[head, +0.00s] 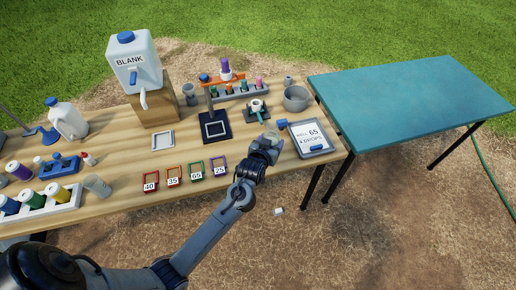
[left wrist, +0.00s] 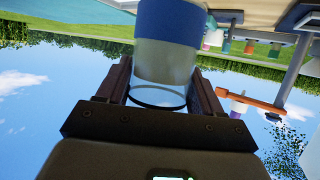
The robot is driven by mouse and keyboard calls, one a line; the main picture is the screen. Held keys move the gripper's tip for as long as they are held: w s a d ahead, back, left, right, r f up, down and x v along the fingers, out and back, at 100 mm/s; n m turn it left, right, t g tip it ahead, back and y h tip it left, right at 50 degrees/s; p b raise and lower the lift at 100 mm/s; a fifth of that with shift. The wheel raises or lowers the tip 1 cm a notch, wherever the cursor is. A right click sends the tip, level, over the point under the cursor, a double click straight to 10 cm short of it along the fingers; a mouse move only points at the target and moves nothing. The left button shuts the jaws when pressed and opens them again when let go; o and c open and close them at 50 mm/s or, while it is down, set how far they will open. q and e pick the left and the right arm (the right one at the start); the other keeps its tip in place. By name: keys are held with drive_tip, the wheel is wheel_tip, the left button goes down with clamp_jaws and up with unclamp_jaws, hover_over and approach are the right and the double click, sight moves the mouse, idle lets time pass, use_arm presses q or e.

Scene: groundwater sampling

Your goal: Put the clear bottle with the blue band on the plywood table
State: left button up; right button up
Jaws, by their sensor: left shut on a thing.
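My left gripper (head: 268,147) is over the right part of the plywood table (head: 238,175), near its front edge. It is shut on the clear bottle with the blue band (left wrist: 165,62). In the left wrist view the bottle sits between the two dark fingers, with its blue part at the top of the picture and a clear part between the fingers. In the head view the gripper mostly hides the bottle. I cannot tell whether the bottle touches the table. My right gripper is not in view.
Coloured numbered squares (head: 195,172) lie to the left. A bare teal table (head: 410,95) stands at right.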

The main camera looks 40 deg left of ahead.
use_arm(q)
drive_tip(key=shift+w+a+f+b, duration=0.1)
drive_tip(key=shift+a+f+b, duration=0.25)
drive_tip(key=shift+a+f, duration=0.85)
drive_tip(key=shift+w+a+f+b, duration=0.15)
drive_tip(key=shift+a+f+b, duration=0.2)
drive_tip(key=shift+a+f, duration=0.85)
drive_tip(key=shift+w+a+f+b, duration=0.1)
drive_tip(key=shift+a+f+b, duration=0.25)
drive_tip(key=shift+a+f, duration=0.8)
drive_tip(key=shift+d+f, duration=0.35)
drive_tip(key=shift+f, duration=0.05)
drive_tip(key=shift+f, duration=0.15)
drive_tip(key=o, duration=1.2)
